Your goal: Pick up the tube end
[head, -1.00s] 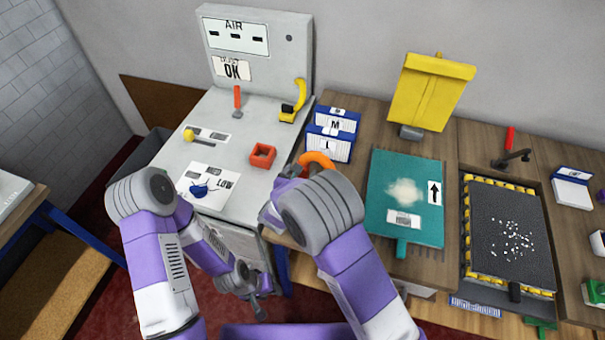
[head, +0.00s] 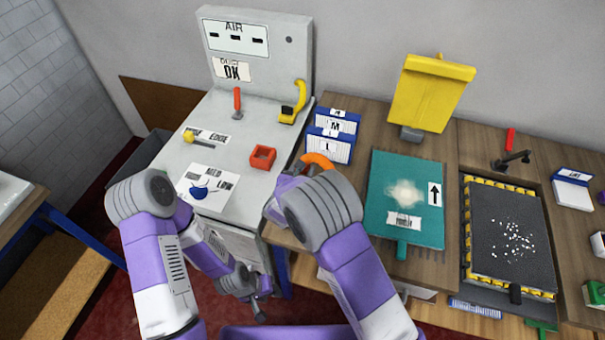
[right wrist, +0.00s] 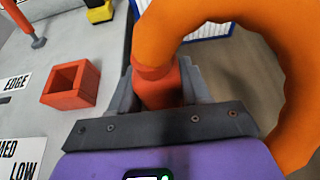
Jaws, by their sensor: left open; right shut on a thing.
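The tube is a thick, ribbed orange hose. It curves through the right wrist view (right wrist: 225,14) and ends in a smooth red-orange cuff, the tube end (right wrist: 157,88). My right gripper (right wrist: 160,95) is shut on this cuff, with grey fingers on both sides of it. In the head view only a short orange arc of the tube (head: 318,160) shows above my right wrist, which hides the right fingers and the cuff. My left gripper (head: 258,304) hangs low in front of the grey cabinet, open and away from the tube.
A square red socket (head: 262,157) stands on the grey bench top, left of the tube. A yellow-handled tool (head: 296,103) and a red lever (head: 237,102) are behind it. Blue-and-white boxes (head: 329,143) stand close behind the tube. A teal board (head: 385,190) lies to the right.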

